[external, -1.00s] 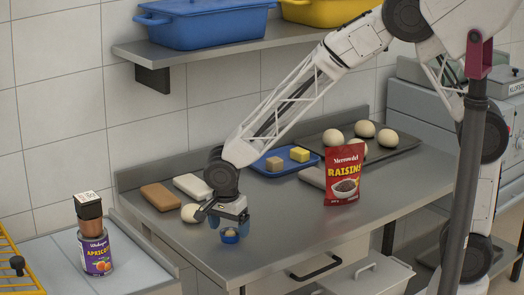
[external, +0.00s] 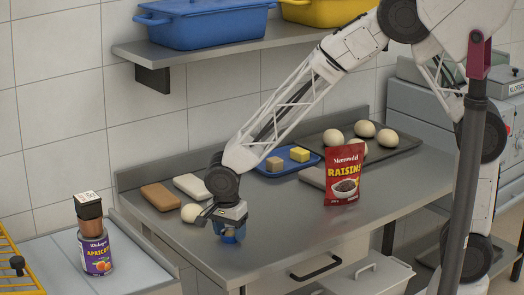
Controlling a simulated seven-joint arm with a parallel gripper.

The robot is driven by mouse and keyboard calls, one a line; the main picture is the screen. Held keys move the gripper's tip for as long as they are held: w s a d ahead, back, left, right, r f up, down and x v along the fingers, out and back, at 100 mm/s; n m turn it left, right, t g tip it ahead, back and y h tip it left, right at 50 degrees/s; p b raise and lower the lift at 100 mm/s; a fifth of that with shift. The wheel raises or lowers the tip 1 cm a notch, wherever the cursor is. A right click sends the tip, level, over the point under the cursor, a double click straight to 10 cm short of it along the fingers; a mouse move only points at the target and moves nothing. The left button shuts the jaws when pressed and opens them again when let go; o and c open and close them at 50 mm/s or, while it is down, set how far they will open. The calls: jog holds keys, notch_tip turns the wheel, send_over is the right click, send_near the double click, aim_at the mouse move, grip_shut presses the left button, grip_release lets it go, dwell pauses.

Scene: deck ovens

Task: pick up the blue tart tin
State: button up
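The small blue tart tin (external: 229,238) is on the steel worktable near its front left. My gripper (external: 229,231) points down over it, with its fingers low around the tin. The fingers hide much of the tin, and only a little blue shows between and below them. I cannot tell whether the fingers are pressed on the tin or still apart from it.
A dough ball (external: 190,213) lies close to the left of my gripper. A brown block (external: 160,197) and a white block (external: 191,186) lie behind. A blue tray (external: 272,173) and a red raisins pouch (external: 343,176) stand to the right. The worktable's front right is clear.

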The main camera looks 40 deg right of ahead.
jog(key=c, duration=0.3)
jog(key=shift+r, duration=0.2)
jog(key=shift+r, duration=0.5)
notch_tip(320, 180, up, 2)
jog(key=shift+r, duration=0.1)
jog(key=s+d, duration=0.3)
jog(key=s, duration=0.1)
jog(key=s+d+r, duration=0.1)
jog(key=s+d, duration=0.2)
jog(key=s, duration=0.1)
jog(key=s+d, duration=0.3)
jog(key=s, duration=0.1)
jog(key=shift+s+d+r, duration=0.2)
jog(key=shift+s+d, duration=0.15)
jog(key=shift+d, duration=0.05)
